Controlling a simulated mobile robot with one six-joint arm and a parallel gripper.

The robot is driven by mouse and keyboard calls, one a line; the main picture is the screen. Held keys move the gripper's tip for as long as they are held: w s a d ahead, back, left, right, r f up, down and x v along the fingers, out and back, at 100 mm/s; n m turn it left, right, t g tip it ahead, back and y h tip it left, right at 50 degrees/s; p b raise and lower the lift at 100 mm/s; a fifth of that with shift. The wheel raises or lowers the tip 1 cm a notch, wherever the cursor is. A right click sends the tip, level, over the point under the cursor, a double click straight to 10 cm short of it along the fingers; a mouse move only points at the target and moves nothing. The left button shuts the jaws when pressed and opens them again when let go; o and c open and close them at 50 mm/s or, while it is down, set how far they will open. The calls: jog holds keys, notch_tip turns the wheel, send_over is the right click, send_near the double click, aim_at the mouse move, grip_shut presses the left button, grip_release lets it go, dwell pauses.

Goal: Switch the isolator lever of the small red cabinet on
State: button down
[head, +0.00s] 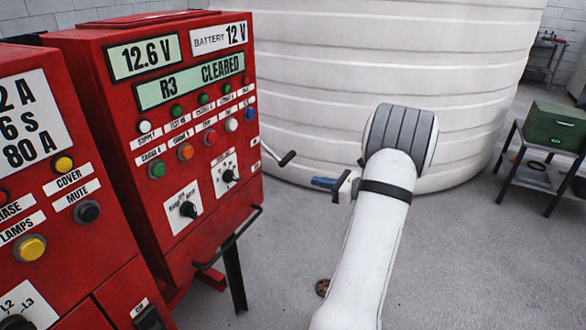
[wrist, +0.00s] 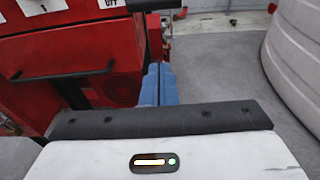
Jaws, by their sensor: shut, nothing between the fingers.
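The red cabinet (head: 215,130) with the 12.6 V and BATTERY 12 V displays stands at the left in the head view. A black lever (head: 287,158) with a metal arm sticks out from its right side. The wrist view shows a dark bar (wrist: 155,4), apparently this lever, at the top edge beside a white label (wrist: 112,3) reading OFF. My gripper (head: 322,182) is shut and empty, its blue fingers pointing left, apart from the lever and to its right in the head view. Its fingers (wrist: 160,75) are together in the wrist view. The lever's pivot is unclear.
A larger red panel (head: 45,190) stands at the far left. A black rail (head: 235,240) juts from the cabinet's lower front. A large white ribbed tank (head: 400,60) stands behind my arm. A green box (head: 555,125) sits on a table at right. Grey floor is open between.

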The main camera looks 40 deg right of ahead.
jog(key=shift+w+a, duration=0.1)
jog(key=w+a+r+p, duration=0.1)
jog(key=w+a+r, duration=0.1)
jog(key=w, duration=0.6)
jog(key=shift+w+a+r, duration=0.15)
jog(key=shift+a+r, duration=0.15)
jog(key=shift+a, duration=0.45)
